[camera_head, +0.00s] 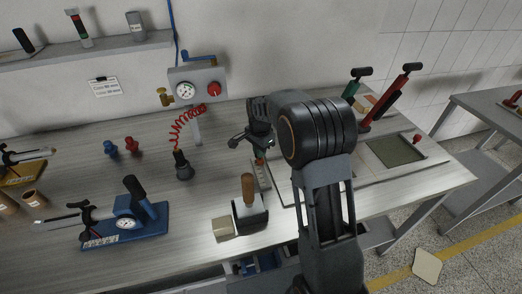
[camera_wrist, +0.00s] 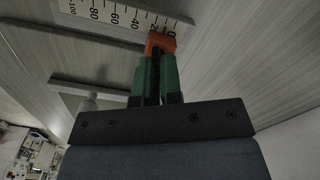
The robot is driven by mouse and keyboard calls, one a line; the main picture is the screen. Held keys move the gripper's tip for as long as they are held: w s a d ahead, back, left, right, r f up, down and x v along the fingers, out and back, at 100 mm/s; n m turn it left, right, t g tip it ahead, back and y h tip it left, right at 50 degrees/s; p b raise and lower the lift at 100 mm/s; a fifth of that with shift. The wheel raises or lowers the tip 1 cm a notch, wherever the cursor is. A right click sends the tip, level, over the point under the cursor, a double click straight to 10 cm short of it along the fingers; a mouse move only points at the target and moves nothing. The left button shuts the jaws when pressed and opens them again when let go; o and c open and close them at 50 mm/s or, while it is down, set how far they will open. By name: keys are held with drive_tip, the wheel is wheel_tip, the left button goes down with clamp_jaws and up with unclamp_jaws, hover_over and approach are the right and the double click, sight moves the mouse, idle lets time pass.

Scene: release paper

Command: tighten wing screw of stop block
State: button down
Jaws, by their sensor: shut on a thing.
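In the wrist view, the green fingers of my gripper (camera_wrist: 157,62) are shut on a dark narrow piece between them, at a small orange block (camera_wrist: 161,42). The orange block sits at the zero end of a white scale (camera_wrist: 125,14) marked up to 100. I take the orange block for the stop block and the dark piece for its wing screw; the fingers hide most of the screw, so its tightness cannot be told. In the head view my gripper (camera_head: 262,156) points down at the bench, partly behind my arm.
A wooden-handled tool (camera_head: 248,188) in a dark holder stands close in front of my gripper. A blue gauge fixture (camera_head: 125,223) lies at left. A red coiled hose (camera_head: 185,125) hangs behind.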

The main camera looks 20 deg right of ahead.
drive_tip(key=shift+m, duration=0.5)
idle(0.3)
drive_tip(key=c, duration=1.3)
unclamp_jaws()
drive_tip(key=shift+r, duration=0.15)
wheel_tip(320, 180, up, 14)
drive_tip(key=shift+f, duration=0.2)
